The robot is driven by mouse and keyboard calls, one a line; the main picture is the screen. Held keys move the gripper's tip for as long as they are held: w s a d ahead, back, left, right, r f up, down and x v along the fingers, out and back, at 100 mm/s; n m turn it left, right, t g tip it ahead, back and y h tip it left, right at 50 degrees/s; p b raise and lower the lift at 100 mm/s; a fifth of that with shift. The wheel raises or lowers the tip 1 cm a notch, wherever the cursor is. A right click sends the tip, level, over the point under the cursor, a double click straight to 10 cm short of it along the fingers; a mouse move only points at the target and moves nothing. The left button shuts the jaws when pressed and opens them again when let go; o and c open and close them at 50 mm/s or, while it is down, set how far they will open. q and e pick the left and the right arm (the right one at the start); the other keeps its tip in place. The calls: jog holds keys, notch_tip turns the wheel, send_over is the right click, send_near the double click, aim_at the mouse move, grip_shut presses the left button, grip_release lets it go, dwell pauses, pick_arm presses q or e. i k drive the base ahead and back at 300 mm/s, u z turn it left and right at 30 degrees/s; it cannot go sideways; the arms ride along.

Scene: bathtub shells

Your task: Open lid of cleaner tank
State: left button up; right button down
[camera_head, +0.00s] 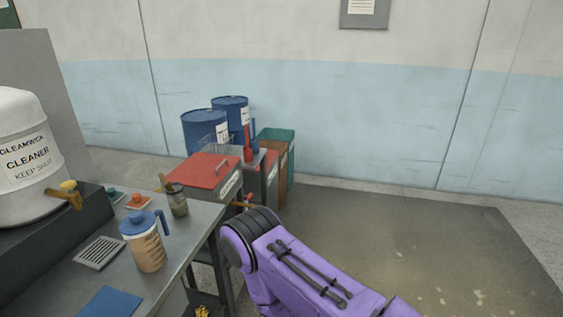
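A large white tank (24,168) stands at the left edge, cut off by the frame. A low bin with a flat red lid (203,171) stands past the table; the lid has a metal handle and lies closed. Its front label is too small to read. A purple arm of mine comes in from the bottom right and ends in a dark joint near the table's right edge. Neither gripper shows.
A steel table (188,239) holds a jug with a blue lid (145,242), a jar with tools (177,200), a drain grille (99,252) and a blue sheet (110,303). Two blue drums (203,131) and a green-topped bin (277,135) stand behind. The floor at right is clear.

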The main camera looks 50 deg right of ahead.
aim_at(202, 170)
jog(key=z, duration=0.75)
jog(key=k, duration=0.4)
jog(key=z, duration=1.05)
jog(key=i, duration=1.25)
jog(key=u, duration=0.85)
